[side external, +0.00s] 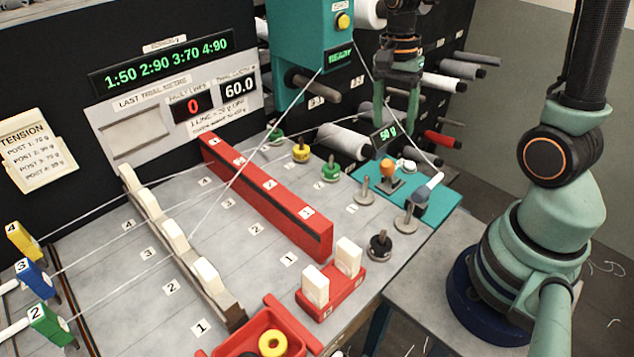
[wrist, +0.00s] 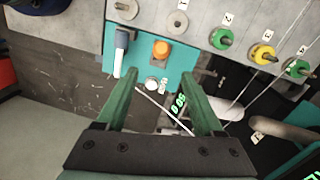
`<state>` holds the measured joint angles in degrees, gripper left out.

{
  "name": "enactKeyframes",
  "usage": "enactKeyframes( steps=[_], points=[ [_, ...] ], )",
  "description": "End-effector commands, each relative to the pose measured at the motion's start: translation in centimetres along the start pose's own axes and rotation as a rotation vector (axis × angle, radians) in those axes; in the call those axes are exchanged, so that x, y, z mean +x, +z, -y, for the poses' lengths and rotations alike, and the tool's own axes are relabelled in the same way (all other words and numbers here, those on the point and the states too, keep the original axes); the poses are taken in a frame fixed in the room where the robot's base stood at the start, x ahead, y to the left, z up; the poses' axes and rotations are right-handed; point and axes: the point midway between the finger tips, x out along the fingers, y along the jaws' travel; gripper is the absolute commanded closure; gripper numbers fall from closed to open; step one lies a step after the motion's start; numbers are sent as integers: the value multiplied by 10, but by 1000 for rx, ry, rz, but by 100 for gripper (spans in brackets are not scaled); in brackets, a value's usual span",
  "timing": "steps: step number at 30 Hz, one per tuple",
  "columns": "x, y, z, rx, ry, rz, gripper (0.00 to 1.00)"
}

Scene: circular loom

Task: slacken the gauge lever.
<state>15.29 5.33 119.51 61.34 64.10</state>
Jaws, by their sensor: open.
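The teal gauge plate (side external: 440,203) lies at the right of the table. It bears a lever with a white tip and a blue grip (side external: 427,187) that leans up to the right, an orange knob (side external: 388,171) and a small white round piece (side external: 405,165). I cannot tell for certain which is the gauge lever. My gripper (side external: 397,116) hangs open and empty above the plate's far side, near the green "50 g" readout (side external: 388,134). In the wrist view the white-and-blue lever (wrist: 121,52) is left of my open fingers (wrist: 160,80), and the orange knob (wrist: 161,50) is beyond them.
A pale thread runs from the teal tower (side external: 310,50) down to the plate. Pegs with coloured washers, including a green one (side external: 330,172) and a black one (side external: 379,246), stand nearby. A long red bar (side external: 265,190) and a red holder with white blocks (side external: 330,290) occupy the table.

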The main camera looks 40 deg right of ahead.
Motion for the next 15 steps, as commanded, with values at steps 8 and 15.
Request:
enactKeyframes(
  steps=[8, 15],
  points=[
    [-6, 0, 0, 0, 0, 0, 31],
    [-10, 4, 0, -47, -19, -11, 31]
  ],
)
